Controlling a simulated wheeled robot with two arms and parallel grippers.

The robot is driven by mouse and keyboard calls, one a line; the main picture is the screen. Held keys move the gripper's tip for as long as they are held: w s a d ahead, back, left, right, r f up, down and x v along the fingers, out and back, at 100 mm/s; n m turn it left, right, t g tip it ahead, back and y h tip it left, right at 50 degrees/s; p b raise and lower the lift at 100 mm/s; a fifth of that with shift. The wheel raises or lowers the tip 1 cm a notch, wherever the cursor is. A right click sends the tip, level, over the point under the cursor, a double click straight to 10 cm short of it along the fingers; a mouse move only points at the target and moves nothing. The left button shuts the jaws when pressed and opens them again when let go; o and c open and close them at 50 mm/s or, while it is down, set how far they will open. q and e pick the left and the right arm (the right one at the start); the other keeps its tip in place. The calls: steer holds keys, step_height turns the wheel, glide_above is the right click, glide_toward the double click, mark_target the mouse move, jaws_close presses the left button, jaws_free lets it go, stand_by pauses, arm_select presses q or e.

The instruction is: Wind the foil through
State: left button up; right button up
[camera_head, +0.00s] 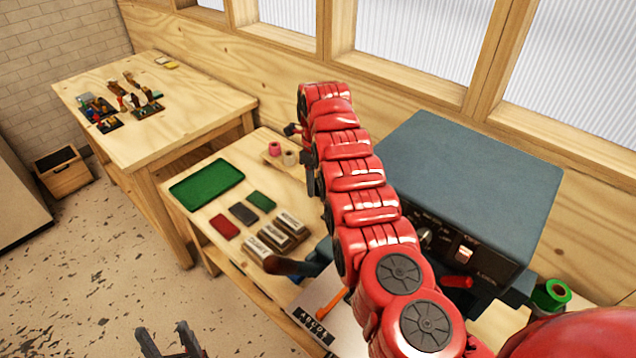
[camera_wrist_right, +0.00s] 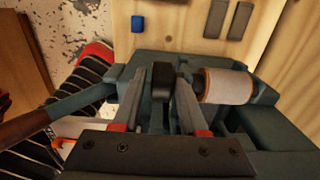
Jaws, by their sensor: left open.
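The blue-grey machine (camera_head: 470,185) with a dark control panel stands on the bench at the right of the head view. My red right arm reaches across its left side and hides part of it. In the right wrist view, the fingers of my right gripper (camera_wrist_right: 160,80) stand on both sides of a black block (camera_wrist_right: 162,85); I cannot tell whether they touch it. A foil roll with a white middle and orange ends (camera_wrist_right: 226,86) lies just right of them on the machine. My left gripper (camera_head: 172,343) is open and empty over the floor at the bottom of the head view.
The bench holds a green tray (camera_head: 206,186), several coloured pads, labelled stamp blocks (camera_head: 272,238) and small rolls (camera_head: 276,149). A green roll (camera_head: 552,294) is right of the machine. A second table (camera_head: 150,110) stands back left. The floor at left is mostly clear.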

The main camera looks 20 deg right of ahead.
jaws_close()
steer(key=shift+w+a+r+t+y, duration=0.1)
steer(key=shift+w+r+t+y, duration=0.1)
steer(key=shift+t+y, duration=0.15)
steer(key=shift+f+t+b, duration=0.1)
steer(key=shift+t+b, duration=0.25)
steer(key=shift+b, duration=0.45)
steer(key=t+b, duration=0.1)
steer(key=b, duration=0.3)
steer(key=y+b, duration=0.1)
steer(key=b, duration=0.3)
steer(key=shift+s+d+f+t, duration=0.2)
steer(key=shift+f+t, duration=0.1)
steer(key=shift+t, duration=0.1)
steer(key=shift+s+d+r+y+b, duration=0.1)
steer(key=shift+r+y+b, duration=0.2)
steer(key=shift+b, duration=0.2)
steer(key=shift+f, duration=0.1)
